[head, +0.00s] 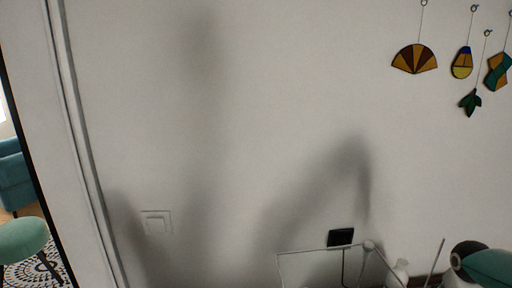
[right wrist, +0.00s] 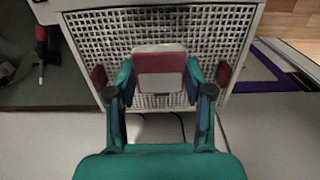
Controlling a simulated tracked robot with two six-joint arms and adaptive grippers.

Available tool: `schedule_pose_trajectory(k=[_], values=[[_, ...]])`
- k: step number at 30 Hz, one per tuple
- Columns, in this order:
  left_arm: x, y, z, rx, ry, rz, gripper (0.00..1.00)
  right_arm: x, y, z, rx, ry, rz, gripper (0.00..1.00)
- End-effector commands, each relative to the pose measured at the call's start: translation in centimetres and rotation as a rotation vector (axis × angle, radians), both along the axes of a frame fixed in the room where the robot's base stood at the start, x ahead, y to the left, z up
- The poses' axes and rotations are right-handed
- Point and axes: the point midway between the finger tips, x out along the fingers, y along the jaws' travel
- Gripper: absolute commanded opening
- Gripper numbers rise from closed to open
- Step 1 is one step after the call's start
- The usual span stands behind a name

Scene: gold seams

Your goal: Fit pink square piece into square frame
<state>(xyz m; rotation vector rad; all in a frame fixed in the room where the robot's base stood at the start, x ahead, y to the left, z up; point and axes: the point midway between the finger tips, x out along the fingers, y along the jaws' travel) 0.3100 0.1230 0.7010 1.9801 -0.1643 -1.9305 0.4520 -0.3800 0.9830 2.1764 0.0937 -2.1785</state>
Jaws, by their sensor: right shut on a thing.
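The piece is held in front of a white perforated panel (right wrist: 210,30). I cannot tell how far it is from the panel. No square frame can be made out for certain in either view. My left gripper does not show.
A red-handled tool (right wrist: 42,48) lies left, a purple-edged item (right wrist: 262,86) right. The head view shows a wall with a switch (head: 156,222), hanging glass ornaments (head: 415,59), a clear pane (head: 305,268) and a green stool (head: 22,239).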

Motion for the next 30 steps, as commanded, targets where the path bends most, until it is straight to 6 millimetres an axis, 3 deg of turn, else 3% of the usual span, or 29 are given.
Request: schedule_pose_trajectory(k=[30], values=[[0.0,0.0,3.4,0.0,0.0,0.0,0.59,0.0,0.0,4.3,0.0,-0.001,0.0,0.28]])
